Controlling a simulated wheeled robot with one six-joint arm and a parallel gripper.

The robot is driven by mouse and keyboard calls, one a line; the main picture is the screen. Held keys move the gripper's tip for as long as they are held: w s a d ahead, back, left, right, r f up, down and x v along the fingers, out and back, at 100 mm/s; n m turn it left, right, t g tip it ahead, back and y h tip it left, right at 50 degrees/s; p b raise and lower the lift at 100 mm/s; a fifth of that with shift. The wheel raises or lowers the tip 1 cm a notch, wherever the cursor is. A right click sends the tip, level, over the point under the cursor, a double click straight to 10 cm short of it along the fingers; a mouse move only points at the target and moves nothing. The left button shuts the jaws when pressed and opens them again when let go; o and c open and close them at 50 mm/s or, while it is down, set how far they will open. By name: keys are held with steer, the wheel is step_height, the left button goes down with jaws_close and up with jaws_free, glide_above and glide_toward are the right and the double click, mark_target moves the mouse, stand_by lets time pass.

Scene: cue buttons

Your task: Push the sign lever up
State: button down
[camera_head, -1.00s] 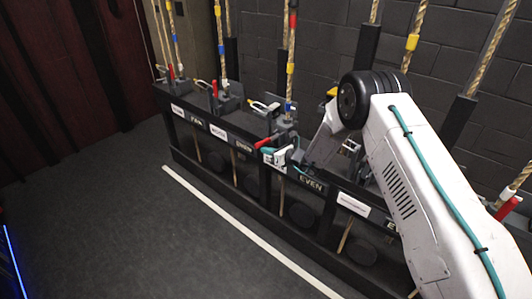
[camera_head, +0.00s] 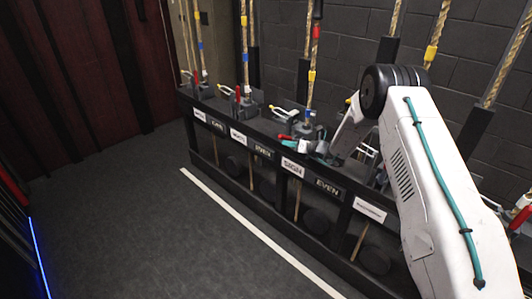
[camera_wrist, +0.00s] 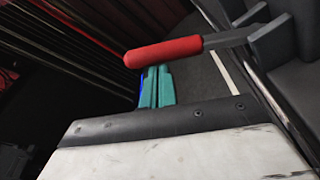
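The SIGN label (camera_head: 293,168) is on the front of the black rail. Above it, the sign lever's red handle (camera_head: 285,137) sticks out toward the aisle from its rope lock. In the wrist view the same red handle (camera_wrist: 163,52) lies nearly level, on a grey metal arm. My gripper (camera_head: 309,147) is beside the handle, just to its right in the head view. Its teal fingers (camera_wrist: 156,86) are together with nothing seen between them. Their tips overlap the handle's lower edge in the wrist view; I cannot tell whether they touch.
Other rope locks line the rail, including a lock with an upright red lever (camera_head: 238,94) farther left. An EVEN label (camera_head: 327,187) is right of SIGN. Ropes (camera_head: 313,60) rise behind the rail. The dark floor (camera_head: 130,220) in front is clear.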

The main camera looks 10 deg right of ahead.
steer(key=shift+w+d+r, duration=0.2)
steer(key=shift+d+r, duration=0.15)
steer(key=shift+r, duration=0.2)
steer(key=shift+w+d+r, duration=0.2)
steer(key=shift+d+r, duration=0.1)
steer(key=shift+r, duration=0.25)
steer(key=shift+s+f, duration=0.25)
steer(key=shift+s, duration=0.05)
steer(key=s+d, duration=0.6)
steer(key=s, duration=0.3)
steer(key=shift+d+f, duration=0.15)
steer(key=shift+d, duration=0.15)
steer(key=shift+a, duration=0.1)
